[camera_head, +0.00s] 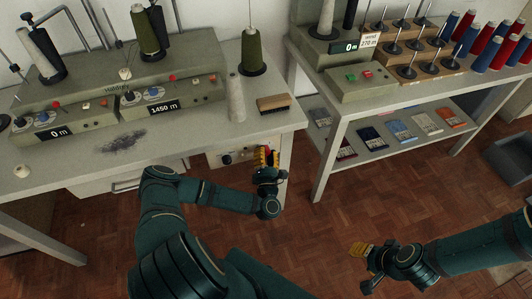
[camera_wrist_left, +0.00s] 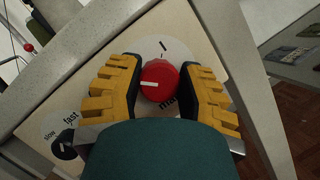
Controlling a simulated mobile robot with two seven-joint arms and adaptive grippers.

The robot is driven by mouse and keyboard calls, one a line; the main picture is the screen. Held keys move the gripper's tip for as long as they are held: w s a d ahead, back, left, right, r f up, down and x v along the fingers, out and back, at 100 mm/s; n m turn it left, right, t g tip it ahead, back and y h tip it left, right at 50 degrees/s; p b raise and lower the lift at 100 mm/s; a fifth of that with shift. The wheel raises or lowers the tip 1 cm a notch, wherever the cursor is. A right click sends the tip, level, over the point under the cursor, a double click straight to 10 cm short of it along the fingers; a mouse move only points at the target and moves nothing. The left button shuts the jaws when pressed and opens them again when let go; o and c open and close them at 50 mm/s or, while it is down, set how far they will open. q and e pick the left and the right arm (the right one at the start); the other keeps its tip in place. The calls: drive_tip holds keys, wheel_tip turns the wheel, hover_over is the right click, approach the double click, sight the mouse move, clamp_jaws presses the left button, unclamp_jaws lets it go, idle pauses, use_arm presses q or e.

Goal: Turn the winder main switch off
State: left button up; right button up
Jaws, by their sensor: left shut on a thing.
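The winder main switch is a red rotary knob (camera_wrist_left: 158,80) on a white round label with partly hidden lettering. Its white pointer line points left in the left wrist view, while a black mark on the label stands above it. The cream panel (camera_head: 218,160) carrying it sits under the front edge of the winder table. My left gripper (camera_head: 268,162) has its yellow fingers (camera_wrist_left: 157,88) on both sides of the knob, shut on it. In the head view the gripper hides most of the knob. My right gripper (camera_head: 360,262) is over the floor, away from the panel; its jaw opening is unclear.
A black slow/fast knob (camera_wrist_left: 64,148) is on the same panel. The winder (camera_head: 120,95), with thread cones and displays, stands on the table (camera_head: 185,150). A second table (camera_head: 350,150) with spools stands to the right. Floor between the tables is clear.

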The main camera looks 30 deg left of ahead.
use_arm(q)
drive_tip(key=shift+r, duration=0.1)
drive_tip(key=o, duration=1.2)
drive_tip(key=shift+w, duration=0.1)
drive_tip(key=v, duration=1.2)
drive_tip(key=shift+a, duration=0.1)
